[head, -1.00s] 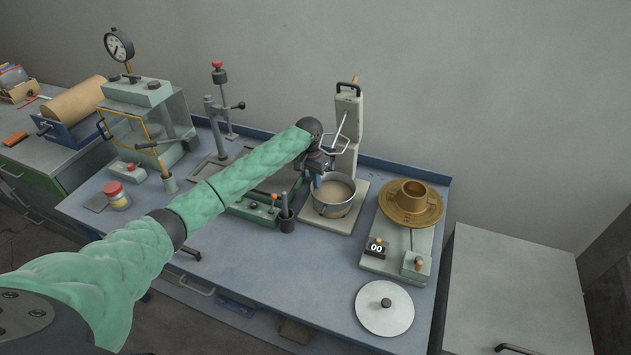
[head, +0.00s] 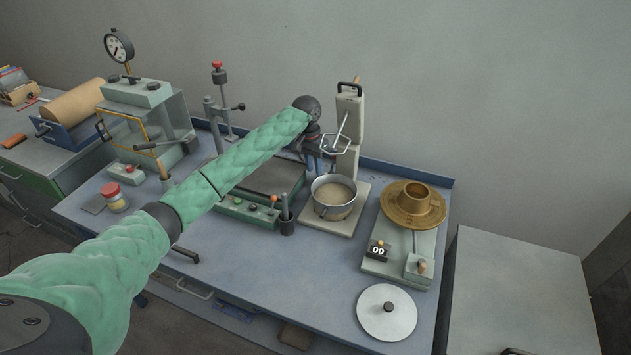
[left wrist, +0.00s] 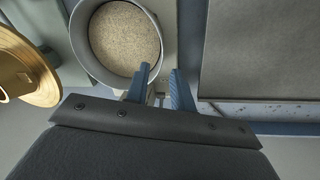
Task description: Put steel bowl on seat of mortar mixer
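The steel bowl (head: 322,205) holds sandy material and stands upright on the pale base of the mortar mixer (head: 349,217), in front of its column. The mixer's wire paddle hangs above and behind the bowl. The seat itself is hidden under the bowl. My left gripper (head: 319,172) is above and just behind the bowl's left side, apart from it as far as I can tell. My right gripper is not in view.
A flow table with a brass ring (head: 412,203) stands right of the mixer. A white disc lid (head: 386,320) lies near the front edge. A green-grey device (head: 240,212) and a dark holder (head: 287,226) stand left. The bench front centre is clear.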

